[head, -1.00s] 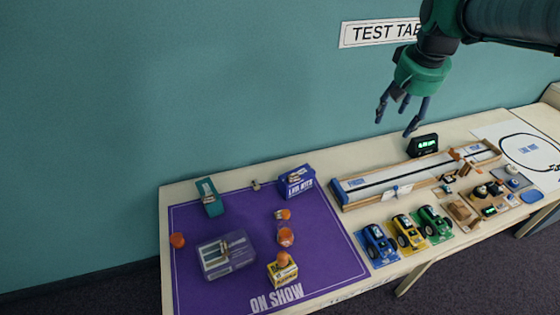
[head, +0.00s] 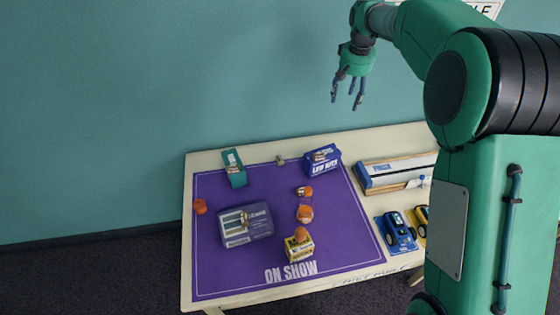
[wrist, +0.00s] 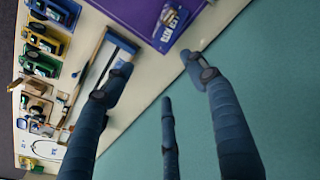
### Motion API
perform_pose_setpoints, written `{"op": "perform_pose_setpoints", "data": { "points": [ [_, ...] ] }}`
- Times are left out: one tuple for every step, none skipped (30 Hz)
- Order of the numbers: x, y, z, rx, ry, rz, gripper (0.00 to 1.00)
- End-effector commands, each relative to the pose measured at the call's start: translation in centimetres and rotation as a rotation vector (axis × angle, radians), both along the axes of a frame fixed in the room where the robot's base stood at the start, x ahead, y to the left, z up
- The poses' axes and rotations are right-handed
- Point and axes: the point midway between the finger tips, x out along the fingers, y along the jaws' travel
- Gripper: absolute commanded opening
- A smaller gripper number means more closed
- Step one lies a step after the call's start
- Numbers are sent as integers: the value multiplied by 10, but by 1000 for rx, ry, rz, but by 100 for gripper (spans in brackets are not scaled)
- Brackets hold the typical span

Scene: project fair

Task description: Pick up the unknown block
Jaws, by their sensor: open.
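My gripper (head: 346,97) hangs open and empty in the air in front of the wall, above and behind the table's back edge. Its spread fingers also show in the wrist view (wrist: 158,85). No object is labelled as the unknown block, so I cannot tell which it is. On the purple mat (head: 215,270) stand a teal box (head: 235,171), a small tan-grey piece (head: 280,160) at the back edge, a blue-purple box (head: 322,160) with white lettering, and a wide grey-purple case (head: 262,221). A yellow box (head: 299,250) has an orange piece on top.
Orange pieces lie on the mat at the left (head: 200,206) and centre (head: 305,212). A blue toy car (head: 397,232) and a long track (head: 395,172) stand to the right. My arm hides the table's right part. The teal wall (head: 110,100) rises behind.

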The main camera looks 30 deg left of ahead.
Motion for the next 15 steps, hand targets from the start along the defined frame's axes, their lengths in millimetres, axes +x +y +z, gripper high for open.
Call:
{"op": "perform_pose_setpoints", "data": {
  "points": [
    [2,16,-15,-6,8,15,57],
    [3,24,-22,-8,11,22,57],
    [4,34,-32,-11,17,31,57],
    [5,42,-39,-13,20,38,57],
    [5,50,-47,-16,23,46,57],
    [5,61,-57,-20,28,56,57],
    [6,69,-64,-21,31,62,57],
    [6,76,-73,-24,35,69,57],
    [5,87,-83,-27,38,80,57],
    [5,95,-91,-30,42,87,57],
    [5,102,-99,-32,45,95,57],
    [4,112,-110,-36,50,104,57],
    [3,120,-118,-38,53,112,57],
    [1,128,-126,-42,56,119,57],
    [0,137,-138,-45,61,128,57]
  ]
}}
